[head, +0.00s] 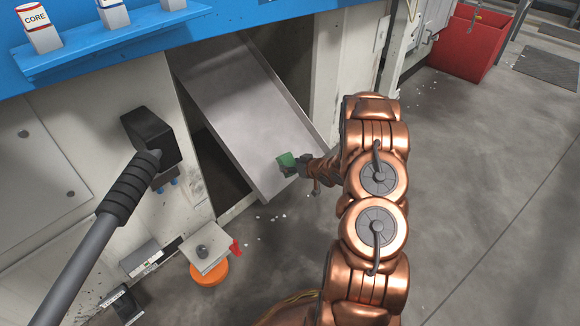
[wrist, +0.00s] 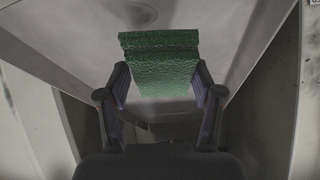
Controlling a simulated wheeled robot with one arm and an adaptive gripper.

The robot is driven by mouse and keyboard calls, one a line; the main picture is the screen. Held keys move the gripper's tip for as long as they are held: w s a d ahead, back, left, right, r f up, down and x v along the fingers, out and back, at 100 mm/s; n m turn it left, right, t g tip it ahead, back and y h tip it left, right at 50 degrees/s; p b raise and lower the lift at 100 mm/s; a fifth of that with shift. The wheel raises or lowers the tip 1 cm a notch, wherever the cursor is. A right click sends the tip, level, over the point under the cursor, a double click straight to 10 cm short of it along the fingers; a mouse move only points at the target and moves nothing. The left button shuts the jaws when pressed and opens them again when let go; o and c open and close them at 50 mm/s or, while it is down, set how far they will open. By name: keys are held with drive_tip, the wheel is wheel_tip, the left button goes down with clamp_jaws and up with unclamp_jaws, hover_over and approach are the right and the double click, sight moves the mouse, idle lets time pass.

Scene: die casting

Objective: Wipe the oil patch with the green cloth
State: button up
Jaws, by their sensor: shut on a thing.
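My gripper (head: 296,166) is shut on the green cloth (head: 286,159) over the lower end of a sloped grey metal chute (head: 235,100). In the wrist view the cloth (wrist: 160,65) is a thick, rough-textured green block between the two fingers of the gripper (wrist: 163,85), sticking out past their tips. A dark, ring-like smudge (wrist: 133,14) shows on the grey surface beyond the cloth; it may be the oil patch. No clear oil patch shows in the head view. I cannot tell whether the cloth touches the chute.
The chute has raised side rims and comes out of a white machine (head: 70,150). A black box (head: 150,135) with a grey post stands to its left. An orange round base (head: 209,273) is below. A red bin (head: 470,40) is at the back right. The right floor is mostly clear.

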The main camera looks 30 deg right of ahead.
sight(278, 169)
drive_tip(key=shift+w+a+f+b, duration=0.15)
drive_tip(key=shift+w+f+b, duration=0.25)
drive_tip(key=shift+f+b, duration=0.2)
drive_tip(key=shift+w+a+f+b, duration=0.15)
drive_tip(key=shift+w+f+b, duration=0.3)
drive_tip(key=shift+f, duration=0.15)
drive_tip(key=shift+w+a+f+b, duration=0.15)
drive_tip(key=shift+w+f+b, duration=0.65)
drive_tip(key=shift+f+b, duration=0.2)
drive_tip(key=shift+w+f, duration=0.1)
drive_tip(key=shift+w+a+f, duration=0.2)
drive_tip(key=shift+w+f, duration=0.35)
drive_tip(key=shift+f, duration=0.25)
drive_tip(key=shift+d+r+p, duration=0.1)
drive_tip(key=shift+p, duration=0.3)
drive_tip(key=shift+w+d+r+p, duration=0.1)
drive_tip(key=shift+d+p, duration=0.25)
drive_tip(key=shift+p, duration=0.15)
drive_tip(key=shift+w+d+r+p, duration=0.1)
drive_tip(key=shift+d+p, duration=0.25)
drive_tip(key=shift+p, duration=0.1)
drive_tip(key=shift+w+d+p, duration=0.2)
drive_tip(key=shift+d+p, duration=0.85)
drive_tip(key=shift+p, duration=0.1)
drive_tip(key=shift+d+f, duration=0.1)
drive_tip(key=shift+f, duration=0.05)
drive_tip(key=shift+w+f+p, duration=0.1)
drive_tip(key=shift+p, duration=0.3)
